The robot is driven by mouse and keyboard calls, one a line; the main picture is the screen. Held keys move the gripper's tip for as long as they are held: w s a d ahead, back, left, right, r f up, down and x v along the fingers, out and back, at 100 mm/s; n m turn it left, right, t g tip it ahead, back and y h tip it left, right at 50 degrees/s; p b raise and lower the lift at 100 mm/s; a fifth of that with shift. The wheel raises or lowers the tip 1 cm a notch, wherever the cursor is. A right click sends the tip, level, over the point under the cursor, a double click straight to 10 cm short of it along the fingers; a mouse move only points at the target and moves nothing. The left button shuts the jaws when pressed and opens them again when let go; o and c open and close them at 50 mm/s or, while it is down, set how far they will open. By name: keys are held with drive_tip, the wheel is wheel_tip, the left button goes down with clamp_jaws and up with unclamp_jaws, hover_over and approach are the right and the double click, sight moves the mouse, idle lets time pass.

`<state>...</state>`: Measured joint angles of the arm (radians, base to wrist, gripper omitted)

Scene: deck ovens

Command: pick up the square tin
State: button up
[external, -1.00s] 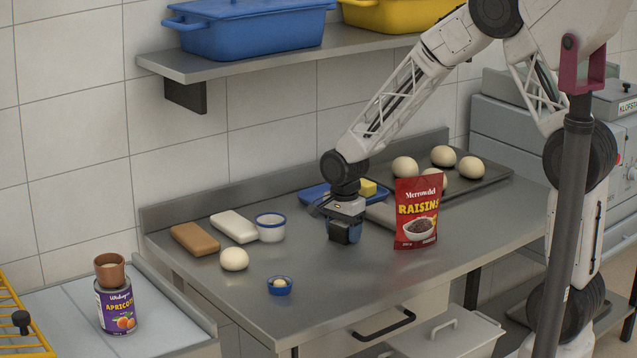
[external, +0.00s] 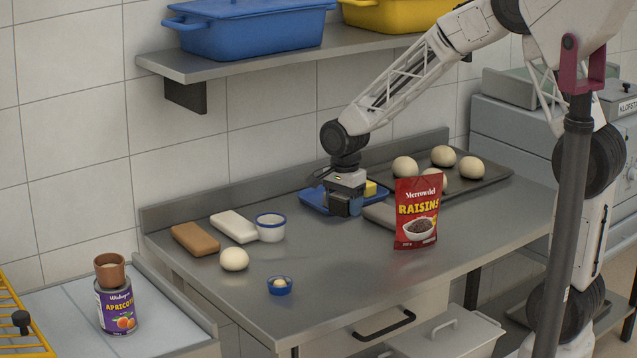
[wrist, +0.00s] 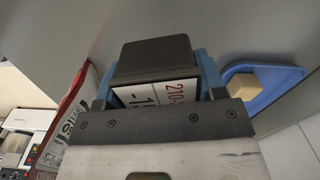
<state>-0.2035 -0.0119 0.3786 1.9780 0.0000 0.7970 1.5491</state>
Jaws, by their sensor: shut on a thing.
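My gripper (external: 345,207) is shut on a small dark, box-shaped thing (external: 338,208), which I take to be the square tin. In the wrist view the tin (wrist: 157,58) sits between the blue fingers of my gripper (wrist: 157,82). It has a dark grey side and a white face with partly hidden red and black print. My gripper holds it over the steel table, in front of the blue tray. The fingers and wrist hide part of the tin, and the gap beneath it is hard to judge.
A red raisins pouch (external: 416,213) stands close on the right. The blue tray (external: 314,198) with a yellow block (external: 370,188) lies behind. A baking tray (external: 484,176) with dough balls is at the back right.

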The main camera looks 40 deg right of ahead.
drive_tip(key=shift+r, duration=1.3)
